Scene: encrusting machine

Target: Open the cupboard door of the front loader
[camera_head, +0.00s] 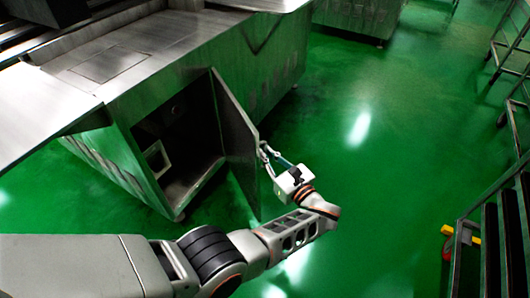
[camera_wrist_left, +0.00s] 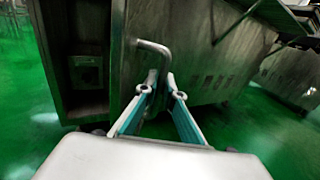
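The cupboard door (camera_head: 235,140) of the front loader (camera_head: 190,70) stands swung outward, with the dark cupboard interior (camera_head: 185,130) showing to its left. In the left wrist view the door's metal face (camera_wrist_left: 200,65) carries a bent bar handle (camera_wrist_left: 152,46). My left gripper (camera_head: 268,152) is at the outer side of the door, near its free edge. In the left wrist view its fingertips (camera_wrist_left: 160,88) are apart, with the handle's lower end between them. Contact with the handle cannot be told. My right gripper is not in view.
A pale box-like fitting (camera_head: 157,158) sits inside the cupboard. Green floor (camera_head: 350,170) is clear to the right of the door. Metal racks (camera_head: 490,230) stand at the right edge, with a yellow part (camera_head: 462,234) low beside them. Another steel machine (camera_head: 360,15) stands at the back.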

